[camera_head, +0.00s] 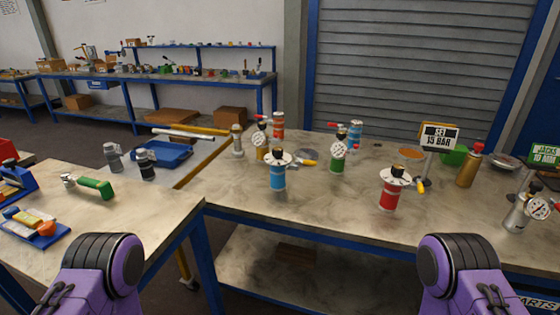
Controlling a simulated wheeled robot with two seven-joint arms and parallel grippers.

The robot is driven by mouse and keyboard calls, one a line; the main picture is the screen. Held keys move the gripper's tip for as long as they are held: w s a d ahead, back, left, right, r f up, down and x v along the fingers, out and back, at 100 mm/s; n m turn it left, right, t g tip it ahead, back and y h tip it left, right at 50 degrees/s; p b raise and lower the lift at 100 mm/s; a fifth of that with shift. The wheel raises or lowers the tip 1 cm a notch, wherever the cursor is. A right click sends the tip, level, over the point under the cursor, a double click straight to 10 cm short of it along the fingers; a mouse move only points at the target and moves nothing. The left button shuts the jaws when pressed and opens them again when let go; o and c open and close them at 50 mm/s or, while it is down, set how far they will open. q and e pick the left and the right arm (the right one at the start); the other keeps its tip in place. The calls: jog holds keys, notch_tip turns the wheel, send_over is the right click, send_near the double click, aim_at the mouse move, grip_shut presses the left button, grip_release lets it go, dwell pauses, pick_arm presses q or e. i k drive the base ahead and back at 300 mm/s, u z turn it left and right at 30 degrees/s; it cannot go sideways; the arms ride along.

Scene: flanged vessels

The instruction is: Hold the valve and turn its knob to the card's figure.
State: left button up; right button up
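A card reading "SET 15 BAR" (440,138) stands on the right-hand bench (300,214). Several flanged vessels are on this bench. A blue one (277,179) with a dark top stands near the front. A red one (388,199) with a dark top and a yellow handle stands near the front, below the card. A green one (338,164) with a white dial and a yellow one (260,150) with a dial stand behind. Which of these is the task's valve, I cannot tell. Only purple links of my two arms show at the bottom; neither gripper is visible.
A brass bottle (468,168) and a grey vessel with a dial (518,216) stand at the right, near a green sign (544,156). The left bench (130,225) holds a green-handled tool (93,186) and trays. The right bench's front middle is clear.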

aim_at(278, 152)
jog(key=z, duration=0.2)
jog(key=i, duration=1.35)
jog(key=u, duration=0.35)
jog(key=k, duration=0.45)
jog(key=z, duration=1.15)
jog(key=k, duration=0.4)
jog(key=u, duration=0.15)
